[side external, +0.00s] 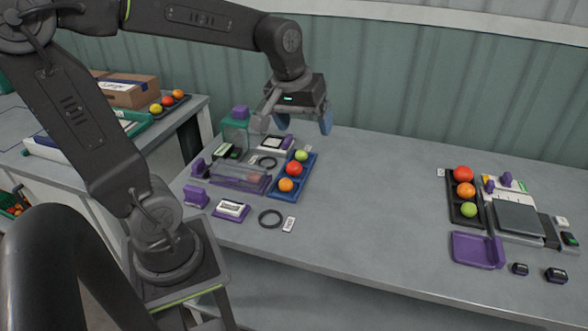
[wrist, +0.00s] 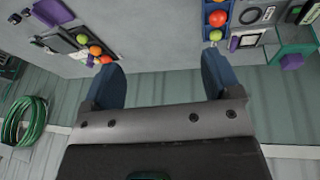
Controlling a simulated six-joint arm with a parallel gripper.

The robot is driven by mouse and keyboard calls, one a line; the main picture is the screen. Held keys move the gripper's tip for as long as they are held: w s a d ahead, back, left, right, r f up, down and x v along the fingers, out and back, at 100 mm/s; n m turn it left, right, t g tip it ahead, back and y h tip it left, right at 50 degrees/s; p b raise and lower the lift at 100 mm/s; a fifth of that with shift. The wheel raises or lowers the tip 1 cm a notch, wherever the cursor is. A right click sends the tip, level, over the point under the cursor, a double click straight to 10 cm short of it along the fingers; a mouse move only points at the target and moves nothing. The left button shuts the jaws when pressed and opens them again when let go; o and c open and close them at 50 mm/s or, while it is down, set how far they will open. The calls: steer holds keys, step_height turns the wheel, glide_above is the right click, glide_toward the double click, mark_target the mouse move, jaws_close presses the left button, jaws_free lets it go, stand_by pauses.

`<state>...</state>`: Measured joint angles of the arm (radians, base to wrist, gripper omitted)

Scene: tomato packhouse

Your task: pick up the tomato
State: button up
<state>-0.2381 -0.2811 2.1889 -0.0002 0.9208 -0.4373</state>
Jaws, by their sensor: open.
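Several tomatoes are in view. A blue tray (side external: 305,181) holds a green tomato (side external: 301,155), a red tomato (side external: 294,168) and an orange tomato (side external: 286,184) in a row. A black tray (side external: 453,207) at the right holds a red tomato (side external: 463,173), an orange tomato (side external: 465,190) and a green tomato (side external: 468,210). My gripper (side external: 304,124) is open and empty, raised above the bench's back edge, beyond the blue tray. In the wrist view, its blue fingers (wrist: 163,78) stand wide apart with bare bench and wall between them. The blue tray's green tomato (wrist: 215,35) shows near the right fingertip.
A clear-lidded purple case (side external: 240,176) lies left of the blue tray, with something reddish in it. A green box (side external: 235,132) stands behind. A scale (side external: 518,219) and a purple tray (side external: 478,250) are at the right. The bench middle is clear; the wall rises close behind.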

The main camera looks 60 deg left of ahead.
steer(key=w+a+f+n+g, duration=0.2)
steer(key=w+a+f+n, duration=0.4)
steer(key=a, duration=0.4)
steer(key=n+g, duration=0.1)
steer(key=n, duration=0.6)
glide_toward(294, 162)
steer(key=shift+h, duration=0.4)
steer(key=f, duration=0.5)
steer(key=shift+w+a+f, duration=0.25)
steer(key=shift+w+a, duration=0.05)
steer(key=shift+s+f, duration=0.2)
steer(key=shift+f, duration=2.6)
steer(key=shift+c, duration=0.4)
steer(key=c, duration=0.7)
